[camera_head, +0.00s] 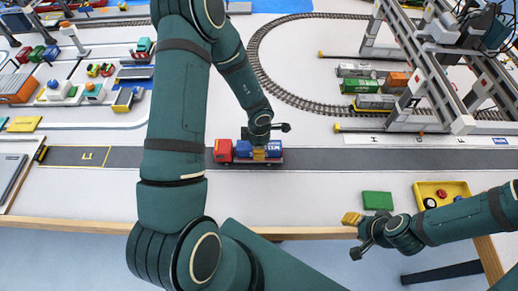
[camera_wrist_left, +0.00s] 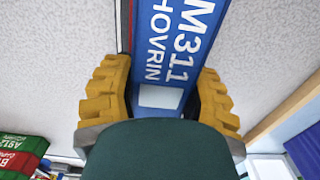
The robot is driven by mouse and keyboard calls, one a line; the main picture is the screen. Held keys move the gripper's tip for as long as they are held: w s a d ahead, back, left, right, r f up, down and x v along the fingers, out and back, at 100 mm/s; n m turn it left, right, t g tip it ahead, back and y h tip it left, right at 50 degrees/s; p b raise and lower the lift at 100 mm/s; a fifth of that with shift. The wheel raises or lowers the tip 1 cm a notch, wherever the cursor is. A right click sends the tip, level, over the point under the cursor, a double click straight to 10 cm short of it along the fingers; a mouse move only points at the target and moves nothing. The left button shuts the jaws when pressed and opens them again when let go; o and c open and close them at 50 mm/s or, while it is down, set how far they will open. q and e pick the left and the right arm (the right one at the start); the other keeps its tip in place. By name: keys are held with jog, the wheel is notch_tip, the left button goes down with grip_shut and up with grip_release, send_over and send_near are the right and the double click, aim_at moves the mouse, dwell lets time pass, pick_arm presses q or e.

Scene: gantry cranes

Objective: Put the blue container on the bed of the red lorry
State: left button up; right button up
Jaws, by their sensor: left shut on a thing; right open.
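The red lorry (camera_head: 223,151) stands on the grey road in the middle of the head view, its cab to the left. The blue container (camera_head: 273,149) is right behind the cab, over the lorry's bed. Whether it rests on the bed or hangs just above it, I cannot tell. My left gripper (camera_head: 260,152) reaches down from above and is shut on the container. In the left wrist view the blue container (camera_wrist_left: 172,45), with white lettering, lies between the yellow fingers. My right gripper (camera_head: 352,220) is open and empty by the table's front edge.
A green block (camera_head: 377,201) and a yellow tray (camera_head: 428,189) with small parts lie near the front right. A gantry crane (camera_head: 440,70) stands over rail wagons (camera_head: 375,86) at the right. The road (camera_head: 340,160) right of the lorry is clear.

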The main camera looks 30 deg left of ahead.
pick_arm(q)
jog(key=shift+r, duration=0.15)
pick_arm(e)
jog(key=shift+r, duration=0.1)
pick_arm(q)
jog(key=shift+s, duration=0.1)
jog(key=o, duration=1.2)
jog(key=shift+f, duration=0.2)
jog(key=shift+o, duration=0.2)
